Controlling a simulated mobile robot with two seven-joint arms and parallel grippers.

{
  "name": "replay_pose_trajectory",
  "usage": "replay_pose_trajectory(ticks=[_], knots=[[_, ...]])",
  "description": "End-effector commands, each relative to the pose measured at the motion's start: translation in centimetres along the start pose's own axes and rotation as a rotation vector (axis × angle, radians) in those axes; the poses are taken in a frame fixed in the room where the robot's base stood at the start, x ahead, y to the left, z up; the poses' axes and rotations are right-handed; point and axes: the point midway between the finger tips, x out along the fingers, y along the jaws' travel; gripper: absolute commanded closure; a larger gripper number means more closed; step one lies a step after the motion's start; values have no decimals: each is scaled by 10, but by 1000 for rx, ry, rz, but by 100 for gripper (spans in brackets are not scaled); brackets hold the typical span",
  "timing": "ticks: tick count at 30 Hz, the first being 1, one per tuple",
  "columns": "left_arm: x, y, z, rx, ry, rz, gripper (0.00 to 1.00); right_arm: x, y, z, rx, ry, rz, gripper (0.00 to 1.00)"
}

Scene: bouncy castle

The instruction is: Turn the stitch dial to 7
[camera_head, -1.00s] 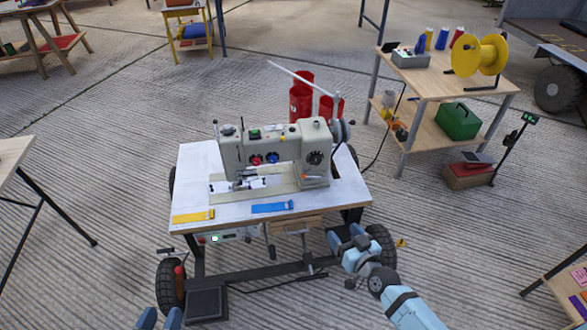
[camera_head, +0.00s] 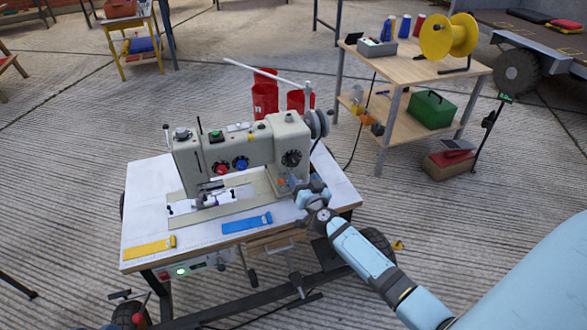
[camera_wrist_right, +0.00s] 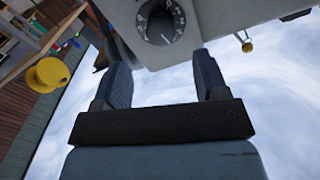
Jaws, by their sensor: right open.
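The sewing machine (camera_head: 240,150) is grey and stands on a white-topped wheeled table (camera_head: 145,215). The stitch dial (camera_head: 291,158) is a dark round knob on the right end of its front. In the right wrist view the dial (camera_wrist_right: 160,22) shows white marks around its rim, too small to read surely. My right gripper (camera_head: 308,192) is in front of the machine's right end, below the dial. In the wrist view my right gripper (camera_wrist_right: 165,75) is open, its two fingers apart and empty, with the dial beyond the fingertips. My left gripper is not in view.
A yellow strip (camera_head: 150,247) and a blue strip (camera_head: 246,223) lie along the table's front. Red and blue knobs sit left of the dial. Red bins (camera_head: 265,98) stand behind. A wooden shelf table (camera_head: 400,70) with a yellow spool (camera_head: 449,37) is back right.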

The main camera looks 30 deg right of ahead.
Motion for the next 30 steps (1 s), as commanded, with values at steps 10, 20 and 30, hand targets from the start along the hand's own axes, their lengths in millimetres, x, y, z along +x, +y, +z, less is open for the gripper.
replay_pose_trajectory(ticks=[10, 20, 30], knots=[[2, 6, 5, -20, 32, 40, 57, 65, 0, 3, 2, 0, -1, 33], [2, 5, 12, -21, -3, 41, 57, 79, 0, 1, 1, -2, -1, 33], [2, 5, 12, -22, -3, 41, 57, 78, 0, 1, 1, -1, -1, 77]])
